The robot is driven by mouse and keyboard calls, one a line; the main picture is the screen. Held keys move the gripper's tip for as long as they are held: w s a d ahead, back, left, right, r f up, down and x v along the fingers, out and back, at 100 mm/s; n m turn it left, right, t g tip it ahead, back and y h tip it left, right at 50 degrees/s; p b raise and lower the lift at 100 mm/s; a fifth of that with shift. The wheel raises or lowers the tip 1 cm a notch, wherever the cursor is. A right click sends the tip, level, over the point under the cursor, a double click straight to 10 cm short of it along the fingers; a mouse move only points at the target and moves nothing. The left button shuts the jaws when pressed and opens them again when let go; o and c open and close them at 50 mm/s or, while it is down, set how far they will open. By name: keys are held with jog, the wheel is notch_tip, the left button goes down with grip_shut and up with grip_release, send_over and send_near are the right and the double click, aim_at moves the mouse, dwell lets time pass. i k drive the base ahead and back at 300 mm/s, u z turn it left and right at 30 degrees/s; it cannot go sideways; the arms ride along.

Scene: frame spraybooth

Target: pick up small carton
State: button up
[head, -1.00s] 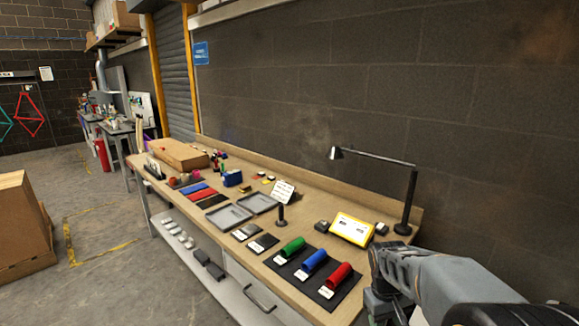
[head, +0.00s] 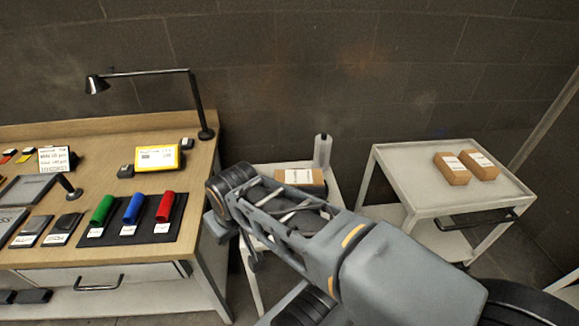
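Two small brown cartons with white labels lie side by side on the right-hand white cart (head: 400,165): a left one (head: 451,170) and a right one (head: 480,166). Another brown carton (head: 301,177) with a white label is on a second cart behind my arm, partly hidden by it. My arm crosses the lower middle of the view. My gripper (head: 248,258) seems to be at its far end, dark and partly hidden, between the workbench and the second cart. Its fingers cannot be made out clearly. It is well apart from the two cartons on the right-hand cart.
A wooden workbench (head: 100,250) fills the left, with a black lamp (head: 203,105), a yellow-framed display (head: 158,157) and red, blue and green cylinders on a dark mat. A pale bottle (head: 322,152) stands beside the middle carton. A dark handle (head: 478,222) juts from the right cart.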

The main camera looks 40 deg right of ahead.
aim_at(310, 181)
jog(key=z, duration=1.75)
jog(key=k, duration=1)
jog(key=u, duration=1.1)
jog(key=i, duration=0.95)
jog(key=u, duration=0.7)
